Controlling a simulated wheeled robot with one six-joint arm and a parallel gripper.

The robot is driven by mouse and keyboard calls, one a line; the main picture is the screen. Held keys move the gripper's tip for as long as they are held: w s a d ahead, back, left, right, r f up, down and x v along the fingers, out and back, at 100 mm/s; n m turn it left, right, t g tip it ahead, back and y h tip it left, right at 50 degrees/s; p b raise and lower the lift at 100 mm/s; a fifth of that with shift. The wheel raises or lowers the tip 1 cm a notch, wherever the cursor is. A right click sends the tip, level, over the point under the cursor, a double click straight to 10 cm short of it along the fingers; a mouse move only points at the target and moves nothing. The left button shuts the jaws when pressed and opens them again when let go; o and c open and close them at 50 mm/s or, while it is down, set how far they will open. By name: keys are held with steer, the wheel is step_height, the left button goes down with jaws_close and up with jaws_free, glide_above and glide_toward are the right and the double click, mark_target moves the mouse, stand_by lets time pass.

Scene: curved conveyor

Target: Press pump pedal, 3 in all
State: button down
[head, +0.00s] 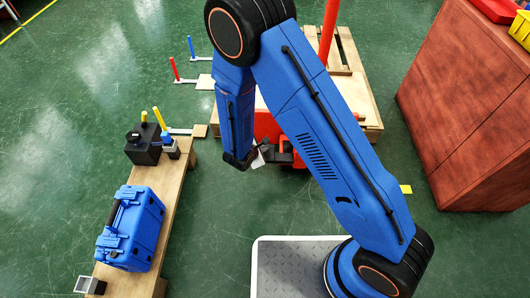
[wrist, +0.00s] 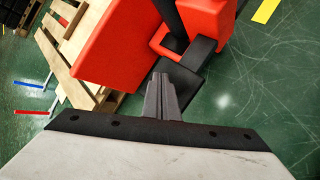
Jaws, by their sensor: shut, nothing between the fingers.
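A red pump unit (wrist: 120,45) with black parts fills the upper middle of the wrist view. A flat black pedal (wrist: 182,82) sticks out low from it. In the head view the pedal (head: 284,157) shows beside the red body (head: 267,124), partly behind my arm. My gripper (wrist: 160,78) is shut and empty, its grey fingertips at the pedal's near left edge in the wrist view. I cannot tell whether they touch it. In the head view my gripper (head: 266,154) is small and partly covered.
A wooden pallet (head: 352,92) lies under and behind the red unit. A wooden bench (head: 178,190) at left carries a blue case (head: 132,230) and a black box (head: 143,145). A red-brown cabinet (head: 470,110) stands at right.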

steer(key=shift+r, duration=0.2)
steer(key=shift+r, duration=2.4)
stand_by(1.1)
step_height(320, 180, up, 4)
steer(key=shift+f, duration=0.1)
stand_by(0.4)
steer(key=shift+f, duration=4.4)
steer(key=shift+f, duration=0.2)
steer(key=shift+f, duration=0.25)
